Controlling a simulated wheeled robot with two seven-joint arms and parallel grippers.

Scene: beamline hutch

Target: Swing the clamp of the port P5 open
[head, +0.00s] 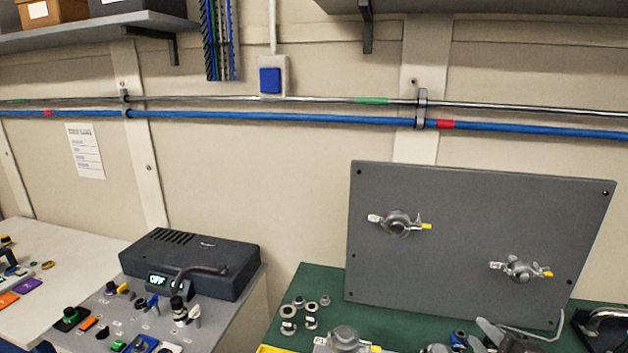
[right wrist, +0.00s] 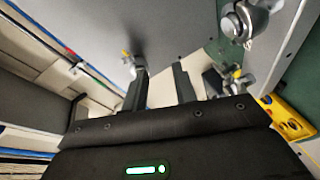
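A grey upright panel (head: 430,270) carries two clamped ports, an upper left one (head: 398,223) and a lower right one (head: 519,268). Each has a silver clamp with a yellow-tipped lever. Another clamped port (head: 345,340) shows at the bottom edge. No port label is readable, so I cannot tell which is P5. A yellow-tipped clamp (right wrist: 133,65) shows beyond the fingertips. My left gripper is not in view.
Several small metal fittings (head: 305,315) lie on the green mat (head: 310,282) left of the panel. A dark control box (head: 190,262) stands further left. A yellow tray (right wrist: 288,118) is at the right in the wrist view. Pipes (head: 270,115) run along the wall.

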